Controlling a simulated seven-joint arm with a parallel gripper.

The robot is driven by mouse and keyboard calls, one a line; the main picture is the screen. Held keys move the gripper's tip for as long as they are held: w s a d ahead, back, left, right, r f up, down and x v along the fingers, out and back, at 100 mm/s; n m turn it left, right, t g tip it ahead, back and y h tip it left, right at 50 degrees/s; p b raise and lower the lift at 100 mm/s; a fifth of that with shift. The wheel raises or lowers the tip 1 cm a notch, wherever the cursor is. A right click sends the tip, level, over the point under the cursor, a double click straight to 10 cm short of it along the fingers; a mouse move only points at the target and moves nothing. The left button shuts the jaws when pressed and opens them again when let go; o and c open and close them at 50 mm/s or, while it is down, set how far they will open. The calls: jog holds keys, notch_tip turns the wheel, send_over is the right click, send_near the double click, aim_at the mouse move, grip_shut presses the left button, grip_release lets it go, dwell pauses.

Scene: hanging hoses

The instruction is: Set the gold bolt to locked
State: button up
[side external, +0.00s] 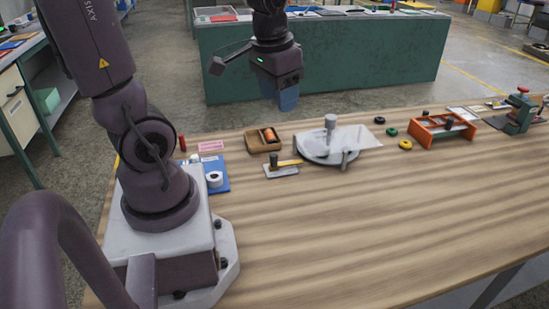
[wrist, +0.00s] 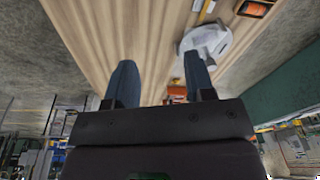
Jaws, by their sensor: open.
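A small gold bolt (side external: 290,163) lies across a light plate (side external: 281,172) on the table in the side view, with a dark upright knob at its left end. The picture is too small to tell whether it stands at locked or unlocked. In the wrist view, a small plate with a yellowish strip, which looks like the bolt (wrist: 205,8), is partly cut off at the top edge. My gripper (side external: 288,100) hangs above the table's far edge, well above the bolt and apart from it. In the wrist view its blue fingers (wrist: 160,82) are apart with nothing held between them.
A grey round fixture (side external: 325,148) with a post and a clear sheet stands right of the bolt. A wooden tray (side external: 263,146) holding an orange piece sits behind it. A blue board (side external: 213,180) is at left, an orange rack (side external: 440,132) at right. The front table is clear.

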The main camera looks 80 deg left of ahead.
aim_at(274, 155)
jog(key=w+a+f+m+g, duration=0.2)
jog(key=w+a+f+m, duration=0.1)
jog(key=a+f, duration=1.1)
jog(key=shift+m+h, duration=0.3)
jog(key=shift+h, duration=0.1)
jog(key=f, duration=0.8)
jog(key=a+f, duration=0.1)
jog(key=f, duration=0.3)
